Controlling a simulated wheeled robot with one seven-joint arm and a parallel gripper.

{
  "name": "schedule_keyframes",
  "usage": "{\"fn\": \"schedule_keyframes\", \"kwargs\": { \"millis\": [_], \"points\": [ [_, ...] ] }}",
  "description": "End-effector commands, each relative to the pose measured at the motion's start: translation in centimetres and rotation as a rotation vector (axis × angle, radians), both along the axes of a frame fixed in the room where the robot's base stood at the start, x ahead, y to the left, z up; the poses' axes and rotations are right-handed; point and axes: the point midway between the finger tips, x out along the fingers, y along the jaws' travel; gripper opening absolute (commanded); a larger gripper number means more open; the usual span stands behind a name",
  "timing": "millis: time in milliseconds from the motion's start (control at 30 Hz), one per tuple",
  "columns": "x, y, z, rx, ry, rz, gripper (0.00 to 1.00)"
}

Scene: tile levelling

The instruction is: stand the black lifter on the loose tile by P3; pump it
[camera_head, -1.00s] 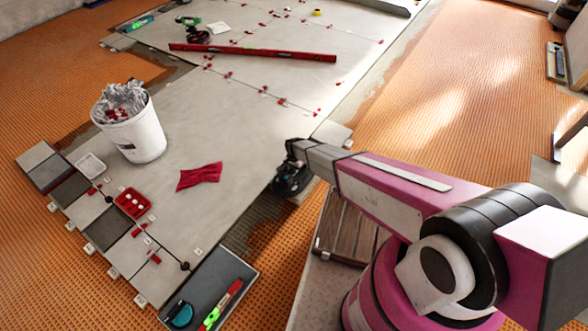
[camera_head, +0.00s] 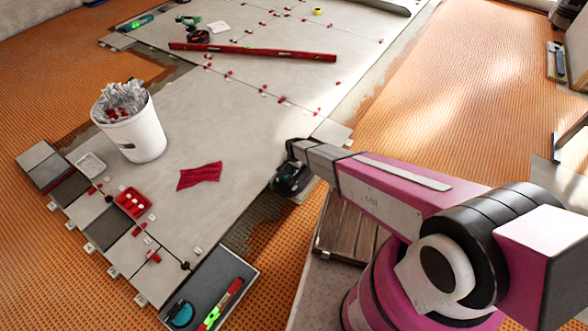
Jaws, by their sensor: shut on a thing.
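My gripper (camera_head: 294,158) is at the far end of my pink arm, near the middle of the view. It is shut on the black lifter (camera_head: 289,182), a dark rounded tool beneath the wrist. The wrist hides much of the lifter, and I cannot tell whether it touches the surface below. It is over the right edge of the pale tiled floor, beside a bare mortar strip. Small white tags, such as one at the lower tile row (camera_head: 198,251), are too small to read, so I cannot tell which is P3 or which tile is loose.
A white bucket (camera_head: 141,136) of crumpled material stands left on the tiles. A red cloth (camera_head: 200,176), a red tray (camera_head: 133,202) and a long red level (camera_head: 252,53) lie on the floor. A dark tray (camera_head: 232,270) holds tools at the front. A wooden slatted surface (camera_head: 345,229) is beside my arm.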

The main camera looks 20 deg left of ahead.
Motion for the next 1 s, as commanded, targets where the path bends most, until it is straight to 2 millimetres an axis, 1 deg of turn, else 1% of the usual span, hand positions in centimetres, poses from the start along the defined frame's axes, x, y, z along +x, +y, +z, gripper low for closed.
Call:
{"fn": "schedule_keyframes", "kwargs": {
  "millis": [967,1000],
  "points": [
    [0.01,0.0,-0.61,0.001,-0.001,0.0,0.0],
    [0.01,0.0,-0.61,0.001,-0.001,0.0,0.29]
  ]
}}
